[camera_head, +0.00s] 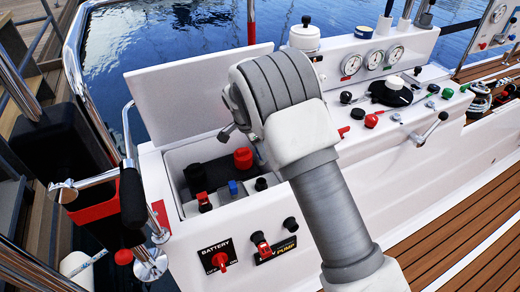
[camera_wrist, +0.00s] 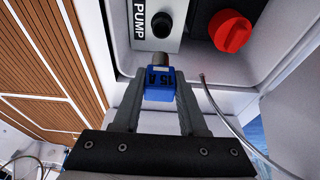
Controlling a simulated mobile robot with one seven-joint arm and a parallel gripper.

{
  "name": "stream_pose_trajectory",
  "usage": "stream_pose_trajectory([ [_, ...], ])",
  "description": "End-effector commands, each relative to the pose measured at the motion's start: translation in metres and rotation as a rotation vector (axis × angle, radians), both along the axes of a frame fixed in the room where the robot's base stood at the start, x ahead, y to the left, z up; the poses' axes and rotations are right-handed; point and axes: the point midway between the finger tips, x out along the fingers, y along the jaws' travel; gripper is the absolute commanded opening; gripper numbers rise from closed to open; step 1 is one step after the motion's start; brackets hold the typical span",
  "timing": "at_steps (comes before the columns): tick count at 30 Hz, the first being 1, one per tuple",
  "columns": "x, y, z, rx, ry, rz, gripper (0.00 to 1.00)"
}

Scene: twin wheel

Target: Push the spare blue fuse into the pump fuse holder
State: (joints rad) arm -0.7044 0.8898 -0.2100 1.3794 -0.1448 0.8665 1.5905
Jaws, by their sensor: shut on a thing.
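In the wrist view the blue fuse (camera_wrist: 158,84), marked 15 A, sits between the two fingertips of my gripper (camera_wrist: 160,88), which is shut on it. A grey-brown cylindrical end (camera_wrist: 157,59) shows just beyond the blue body. A dark round piece (camera_wrist: 162,22) stands beside the white-on-black PUMP label (camera_wrist: 139,24) ahead of the fuse; I cannot tell whether they touch. In the head view my arm hides most of the gripper. A small blue piece (camera_head: 233,187) shows in the open locker there; I cannot tell whether it is the held fuse.
A red knob (camera_wrist: 231,32) is right of the label, and a thin cable (camera_wrist: 220,108) curves nearby. The locker (camera_head: 176,171) has a raised lid (camera_head: 180,92). Inside are a red cap (camera_head: 243,158) and a red-topped piece (camera_head: 204,202). The battery switch (camera_head: 220,260) is on its front.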

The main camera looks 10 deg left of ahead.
Motion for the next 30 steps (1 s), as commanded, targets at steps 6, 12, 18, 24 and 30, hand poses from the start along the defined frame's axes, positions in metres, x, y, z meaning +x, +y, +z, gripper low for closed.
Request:
stream_pose_trajectory([
  [6, 0.0, 0.0, -0.026, -0.001, 0.001, 0.001, 0.0],
  [12, 0.0, 0.0, -0.046, -0.001, 0.001, 0.001, 0.0],
  [18, 0.0, 0.0, -0.066, -0.001, 0.001, 0.001, 0.0],
  [24, 0.0, 0.0, -0.08, 0.0, 0.0, 0.001, 0.0],
  [30, 0.0, 0.0, -0.083, 0.0, 0.0, 0.0, 0.0],
])
